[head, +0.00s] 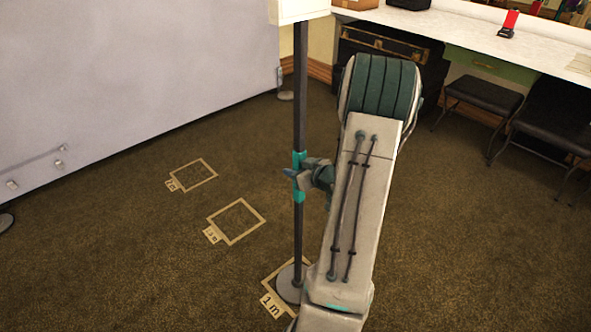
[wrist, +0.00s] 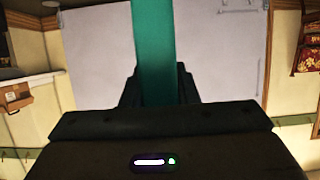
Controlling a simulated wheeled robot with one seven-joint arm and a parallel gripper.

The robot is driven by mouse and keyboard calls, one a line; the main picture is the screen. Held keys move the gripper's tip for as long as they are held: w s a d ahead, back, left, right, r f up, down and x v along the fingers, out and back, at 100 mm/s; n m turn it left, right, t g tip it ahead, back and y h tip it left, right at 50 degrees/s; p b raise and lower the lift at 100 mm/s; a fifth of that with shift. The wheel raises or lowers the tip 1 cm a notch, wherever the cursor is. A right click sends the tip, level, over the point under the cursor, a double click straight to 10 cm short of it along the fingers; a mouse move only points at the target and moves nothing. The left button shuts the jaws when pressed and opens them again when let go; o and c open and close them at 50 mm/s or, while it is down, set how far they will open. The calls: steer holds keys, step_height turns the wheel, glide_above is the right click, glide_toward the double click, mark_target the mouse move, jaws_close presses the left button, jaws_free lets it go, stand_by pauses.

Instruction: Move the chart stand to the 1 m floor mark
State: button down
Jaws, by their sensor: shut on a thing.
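The chart stand (head: 299,100) is a dark upright pole with a teal grip band and a round grey base. A white chart board at its top is cut off by the frame edge. My gripper (head: 301,177) is shut on the teal band, which also fills the middle of the wrist view (wrist: 154,50). The 1 m floor mark (head: 267,284) is a tan square outline with a "1 m" label. The stand's base (head: 287,286) shows within or over that outline. My arm hides the outline's right part, so I cannot tell if the base is centred or touching the floor.
Two more taped floor marks lie farther back, a middle one (head: 237,240) and a far one (head: 193,188). A large grey panel (head: 120,70) stands at left. A white counter (head: 480,40), a dark trunk (head: 385,50) and black stools (head: 483,97) line the right. Carpet between is clear.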

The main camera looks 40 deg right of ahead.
steer(key=c, duration=1)
jaws_free()
steer(key=shift+r, duration=0.1)
steer(key=shift+c, duration=0.2)
steer(key=p+v, duration=0.2)
steer(key=v, duration=1.1)
steer(key=shift+s+p, duration=0.4)
steer(key=shift+r, duration=0.1)
